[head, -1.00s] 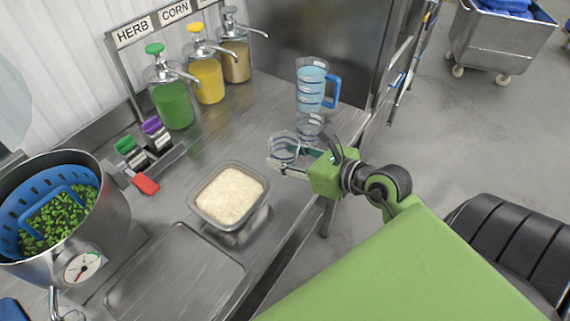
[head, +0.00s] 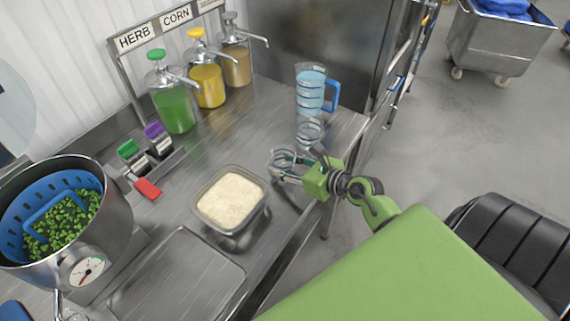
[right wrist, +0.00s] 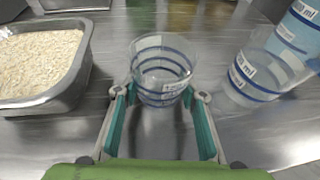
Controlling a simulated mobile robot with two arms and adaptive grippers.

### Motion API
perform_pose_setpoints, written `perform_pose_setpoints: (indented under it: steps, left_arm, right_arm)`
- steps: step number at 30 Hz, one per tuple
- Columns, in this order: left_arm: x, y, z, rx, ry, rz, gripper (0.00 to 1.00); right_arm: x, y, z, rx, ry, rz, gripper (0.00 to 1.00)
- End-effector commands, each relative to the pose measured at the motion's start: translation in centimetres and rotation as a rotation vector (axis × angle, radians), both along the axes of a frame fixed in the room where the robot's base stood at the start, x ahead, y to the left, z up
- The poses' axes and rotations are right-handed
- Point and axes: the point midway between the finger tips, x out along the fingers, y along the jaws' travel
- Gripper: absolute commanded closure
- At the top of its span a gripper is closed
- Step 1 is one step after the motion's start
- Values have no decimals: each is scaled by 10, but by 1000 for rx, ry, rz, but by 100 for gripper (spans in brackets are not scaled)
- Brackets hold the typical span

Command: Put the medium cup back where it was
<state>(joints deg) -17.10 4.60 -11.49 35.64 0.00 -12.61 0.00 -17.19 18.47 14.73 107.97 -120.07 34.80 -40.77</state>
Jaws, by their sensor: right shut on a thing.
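The medium cup (head: 283,159), clear with blue lines, is between the fingers of my right gripper (head: 287,170). In the right wrist view the cup (right wrist: 162,68) stands upright and my gripper (right wrist: 160,97) is shut on its sides. It is at or just above the counter; I cannot tell whether it touches. A second clear cup (head: 309,131) stands beyond it; in the right wrist view this cup (right wrist: 262,78) is to the right. A large jug (head: 310,88) with a blue handle and blue contents stands behind. My left gripper is not in view.
A steel pan of rice (head: 237,229) stands left of the held cup. Sauce pump bottles (head: 172,105) line the back. A pot with green pieces (head: 100,240) is far left. The steel counter (head: 225,145) is bare between pan and bottles; its front edge is near my gripper.

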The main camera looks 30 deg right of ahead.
Motion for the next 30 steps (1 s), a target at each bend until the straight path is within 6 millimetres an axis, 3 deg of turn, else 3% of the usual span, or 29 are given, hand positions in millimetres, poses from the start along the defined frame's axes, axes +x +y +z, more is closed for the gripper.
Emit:
perform_pose_setpoints:
  steps: [6,7,9,21,30]
  left_arm:
    - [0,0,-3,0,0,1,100]
    - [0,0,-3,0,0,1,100]
    - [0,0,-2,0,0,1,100]
    - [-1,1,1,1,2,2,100]
    - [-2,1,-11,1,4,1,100]
  right_arm:
    - [0,0,-4,0,0,0,85]
    - [0,0,-4,0,0,0,60]
    - [0,0,-3,0,0,0,45]
    - [0,0,3,-1,0,0,45]
    - [-46,-13,16,-3,2,-1,45]
